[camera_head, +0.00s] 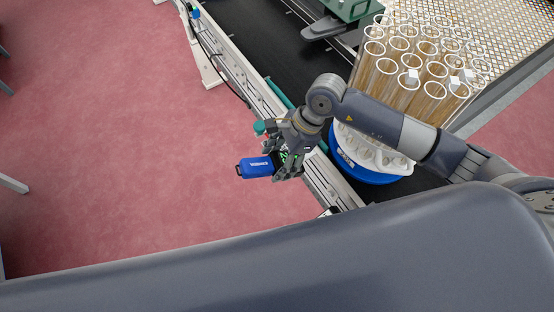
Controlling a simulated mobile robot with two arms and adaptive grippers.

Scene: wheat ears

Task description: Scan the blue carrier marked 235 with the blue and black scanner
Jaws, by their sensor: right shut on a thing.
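My right gripper (281,158) is shut on the blue and black scanner (256,167). The scanner's blue body with white lettering points left, over the floor beside the conveyor. A blue carrier (362,176) with a white upper part stands on the black belt, right of the gripper and partly behind my right arm. It has a small white label on its front, too small to read. My left gripper is not in view.
A black conveyor (285,62) with a pale metal side rail (262,98) runs from the top to the lower middle. Clear tubes (425,60) with wheat-coloured contents stand above the carrier. A green device (346,9) is over the belt. Red floor (110,150) at left is clear.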

